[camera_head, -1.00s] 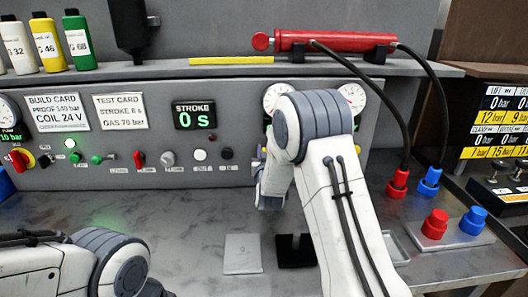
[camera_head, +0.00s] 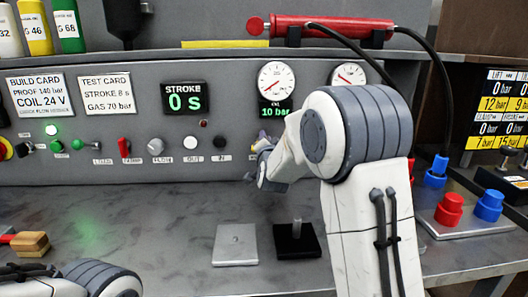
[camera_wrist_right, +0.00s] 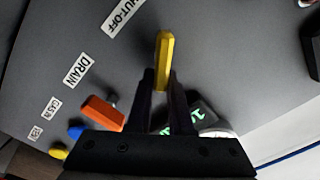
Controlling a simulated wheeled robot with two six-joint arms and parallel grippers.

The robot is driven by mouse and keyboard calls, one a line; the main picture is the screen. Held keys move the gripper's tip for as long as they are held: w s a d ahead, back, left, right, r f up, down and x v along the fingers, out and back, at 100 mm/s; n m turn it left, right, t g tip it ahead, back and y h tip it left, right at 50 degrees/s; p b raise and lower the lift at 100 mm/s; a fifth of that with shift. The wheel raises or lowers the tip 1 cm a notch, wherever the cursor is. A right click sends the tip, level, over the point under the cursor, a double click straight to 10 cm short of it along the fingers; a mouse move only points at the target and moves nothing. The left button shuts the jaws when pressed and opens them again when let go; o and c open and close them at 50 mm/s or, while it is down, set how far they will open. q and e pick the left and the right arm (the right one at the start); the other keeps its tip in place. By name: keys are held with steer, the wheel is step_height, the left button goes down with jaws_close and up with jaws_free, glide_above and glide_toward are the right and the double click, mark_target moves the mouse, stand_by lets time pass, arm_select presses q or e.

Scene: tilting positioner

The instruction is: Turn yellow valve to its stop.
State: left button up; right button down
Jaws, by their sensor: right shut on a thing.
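The yellow valve handle (camera_wrist_right: 164,52) shows in the right wrist view as a short upright bar beside the SHUT-OFF label. My right gripper (camera_wrist_right: 163,76) is shut on it, with one dark finger on each side of its lower end. In the head view my right gripper (camera_head: 264,150) is at the panel face, below the left gauge. The valve handle is mostly hidden there by my wrist. My left arm shows at the bottom left, but its gripper is out of view.
An orange handle (camera_wrist_right: 102,113) by the DRAIN label and a blue knob (camera_wrist_right: 75,132) sit near the gripper. The grey control panel (camera_head: 120,165) has several switches. A grey plate (camera_head: 236,245) and a black base with a post (camera_head: 296,240) stand on the bench below.

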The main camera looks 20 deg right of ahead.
steer(key=shift+s+d+f+m+b, duration=0.1)
steer(key=shift+f+m+b, duration=0.2)
steer(key=shift+m+b, duration=1.4)
steer(key=shift+w+d+f+m+b, duration=0.15)
steer(key=shift+f+m+b, duration=0.15)
steer(key=shift+m+b, duration=1.35)
steer(key=shift+s+d+f+m+b, duration=0.25)
steer(key=shift+m+b, duration=0.7)
steer(key=shift+b, duration=1.5)
steer(key=shift+w+a, duration=0.1)
steer(key=shift+a, duration=0.05)
steer(key=c, duration=0.8)
jaws_free()
steer(key=v, duration=1)
steer(key=shift+s, duration=0.25)
